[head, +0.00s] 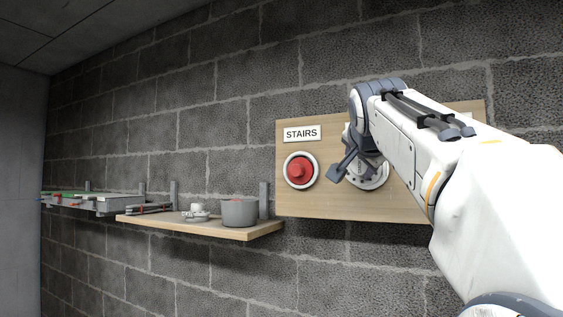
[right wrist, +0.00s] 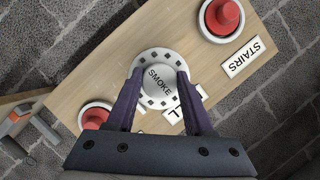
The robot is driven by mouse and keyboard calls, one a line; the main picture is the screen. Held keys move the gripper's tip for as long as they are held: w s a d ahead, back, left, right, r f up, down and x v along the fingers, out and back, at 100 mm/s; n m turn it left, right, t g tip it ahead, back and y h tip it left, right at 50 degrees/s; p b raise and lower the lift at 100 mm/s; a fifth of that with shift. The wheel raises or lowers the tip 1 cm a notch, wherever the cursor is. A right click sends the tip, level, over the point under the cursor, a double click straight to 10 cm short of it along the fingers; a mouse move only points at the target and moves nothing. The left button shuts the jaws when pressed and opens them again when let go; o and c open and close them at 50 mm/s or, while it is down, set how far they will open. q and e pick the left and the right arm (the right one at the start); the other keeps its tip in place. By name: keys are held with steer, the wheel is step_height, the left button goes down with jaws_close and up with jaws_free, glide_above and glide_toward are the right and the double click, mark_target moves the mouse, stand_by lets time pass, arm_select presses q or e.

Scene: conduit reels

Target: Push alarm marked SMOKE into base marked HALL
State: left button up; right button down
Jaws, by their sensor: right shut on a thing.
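The alarm marked SMOKE (right wrist: 159,86) is a white disc between the fingers of my right gripper (right wrist: 160,75), which is shut on it. Its lettering faces the right wrist camera. Behind it shows a round pale base (head: 372,182) with dark marks around its rim, on the wooden board (head: 310,206). The alarm lies over the base in the right wrist view; I cannot tell whether they touch. A white label (right wrist: 196,93) reading "LL" at its visible end is partly hidden by a finger. In the head view my right gripper (head: 357,165) covers most of this spot. My left gripper is not in view.
A red alarm (head: 300,171) in a white ring sits under the STAIRS label (head: 302,134). Another red one (right wrist: 95,116) shows at lower left in the right wrist view. A wall shelf (head: 235,231) with a grey pot (head: 239,212) stands left of the board.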

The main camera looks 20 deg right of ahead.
steer(key=w+d+p, duration=0.1)
steer(key=w+d, duration=0.1)
steer(key=w+d+p, duration=0.1)
steer(key=w+d, duration=0.1)
steer(key=d, duration=0.1)
steer(key=shift+w+r, duration=0.1)
steer(key=shift+w, duration=0.05)
steer(key=shift+w+d+p, duration=0.3)
steer(key=shift+p, duration=0.1)
steer(key=shift+w+a+f, duration=0.1)
steer(key=shift+f, duration=0.1)
stand_by(0.5)
steer(key=shift+w+d+p, duration=0.4)
steer(key=shift+w+d, duration=0.2)
steer(key=shift+d, duration=0.15)
stand_by(2.2)
steer(key=shift+c, duration=1)
jaws_free()
steer(key=shift+o, duration=0.3)
